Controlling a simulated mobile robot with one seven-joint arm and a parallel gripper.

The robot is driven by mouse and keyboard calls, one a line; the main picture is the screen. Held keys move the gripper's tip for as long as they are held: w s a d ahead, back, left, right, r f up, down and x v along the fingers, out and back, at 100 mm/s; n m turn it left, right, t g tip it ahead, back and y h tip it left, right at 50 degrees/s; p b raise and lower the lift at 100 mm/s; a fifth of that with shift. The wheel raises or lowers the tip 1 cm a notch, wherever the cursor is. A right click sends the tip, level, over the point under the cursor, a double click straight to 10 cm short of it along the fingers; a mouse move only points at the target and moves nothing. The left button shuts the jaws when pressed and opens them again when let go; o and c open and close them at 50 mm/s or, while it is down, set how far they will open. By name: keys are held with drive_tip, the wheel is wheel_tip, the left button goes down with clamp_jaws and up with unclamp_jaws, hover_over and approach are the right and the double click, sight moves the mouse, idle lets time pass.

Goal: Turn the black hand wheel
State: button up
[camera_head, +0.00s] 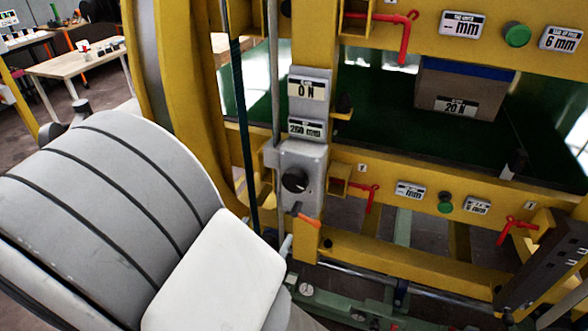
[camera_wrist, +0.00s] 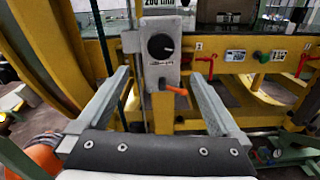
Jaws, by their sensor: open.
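A black round knob (camera_head: 295,180), the only black hand wheel I can make out, is on the front of a grey box fixed to the yellow frame. In the wrist view the knob (camera_wrist: 159,46) is near the top centre, ahead of my fingertips. My gripper (camera_wrist: 160,73) is open, with its two grey fingers spread wide and nothing between them touching the jaws. The fingers look apart from the knob. In the head view my white arm hides most of the gripper. An orange lever (camera_wrist: 177,90) sticks out just below the grey box.
Red handles (camera_head: 404,36) and green buttons (camera_head: 517,35) are along the yellow frame. A grey-brown box (camera_head: 460,92) sits on the dark green surface behind. A dark vertical strip and a grey post run close left of the knob. Yellow beams and green machinery lie below.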

sight(293, 185)
drive_tip(key=x, duration=1.7)
drive_tip(key=c, duration=1.3)
drive_tip(key=shift+o, duration=0.2)
drive_tip(key=shift+b, duration=0.3)
drive_tip(key=shift+f+m+b, duration=0.15)
drive_tip(key=shift+m+b, duration=0.25)
drive_tip(key=shift+m, duration=0.1)
